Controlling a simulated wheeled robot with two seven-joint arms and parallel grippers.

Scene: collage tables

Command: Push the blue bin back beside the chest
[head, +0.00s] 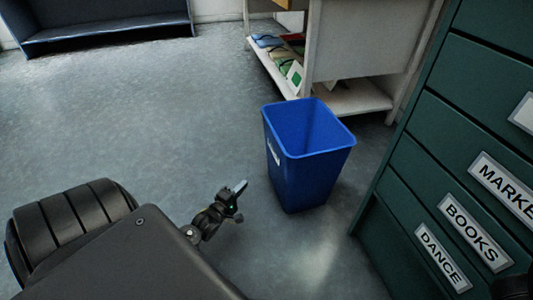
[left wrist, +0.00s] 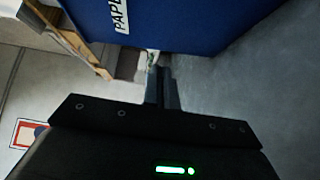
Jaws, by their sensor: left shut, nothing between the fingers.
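The blue bin (head: 300,180) stands upright and open-topped on the grey floor in the head view, with a white label on its left side. Floor shows between it and the dark green chest (head: 445,150) on the right, whose drawers carry labels such as BOOKS and DANCE. My left gripper (head: 240,188) is shut and empty, low to the left of the bin, with a gap between them. In the left wrist view the bin (left wrist: 190,22) fills the top, ahead of the gripper's closed fingers (left wrist: 163,75). My right gripper does not clearly show.
A pale shelf unit (head: 360,45) with books and papers on its lower shelf stands behind the bin. A dark blue bench-like piece (head: 110,28) stands at the back left. The floor (head: 130,110) at left and middle is clear.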

